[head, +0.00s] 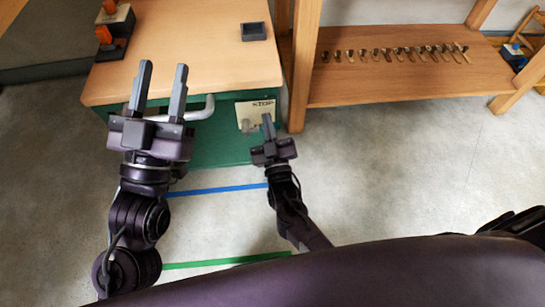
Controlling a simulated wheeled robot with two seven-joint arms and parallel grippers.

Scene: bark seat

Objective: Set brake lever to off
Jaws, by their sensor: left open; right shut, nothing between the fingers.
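A white plate marked STOP (262,104) is on the green front of a wooden-topped bench. A small light fitting (245,126) shows at the plate's lower left; I cannot tell if it is part of the brake lever. My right gripper (268,119) is shut and empty, in front of the plate's lower part and hiding some of it. I cannot tell whether it touches the plate or a lever. My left gripper (163,69) is open and empty, its fingers over the bench's front edge. The lever's position is not clear.
A grey curved handle (205,108) sticks out from the bench front beside my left gripper. The bench top (205,60) holds a small dark tray (253,31) and orange-topped dark blocks (112,42). A wooden shelf (400,85) with several small metal pieces stands right.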

